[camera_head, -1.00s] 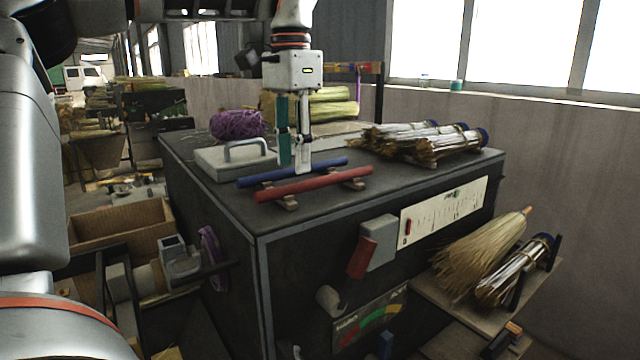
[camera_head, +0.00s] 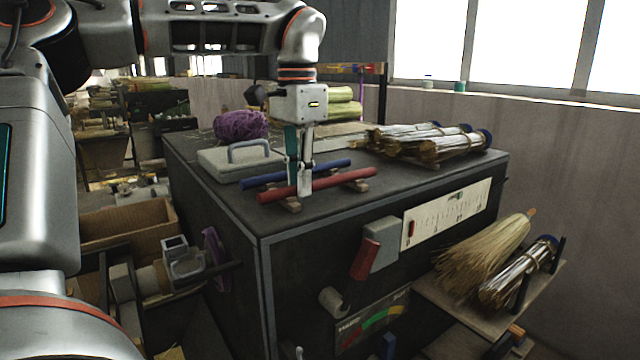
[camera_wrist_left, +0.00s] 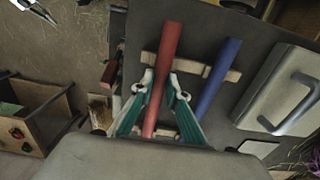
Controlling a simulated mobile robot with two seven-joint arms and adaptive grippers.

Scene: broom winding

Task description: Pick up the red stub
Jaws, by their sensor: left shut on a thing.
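The red stub (camera_head: 335,183) is a long round rod lying on two small wooden rests on the dark bench top. It also shows in the left wrist view (camera_wrist_left: 168,50), running between my fingers. My left gripper (camera_head: 303,191) points straight down and is shut on the red stub, near its left end in the head view. In the left wrist view the fingertips (camera_wrist_left: 160,92) are on both sides of the stub. I see no clear gap between the stub and its rests.
A blue rod (camera_head: 262,181) lies parallel just behind the red stub. A grey plate with a handle (camera_head: 238,160) and purple twine (camera_head: 240,125) are behind it. Broom bundles (camera_head: 430,142) lie at the back right. The bench's front corner is bare.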

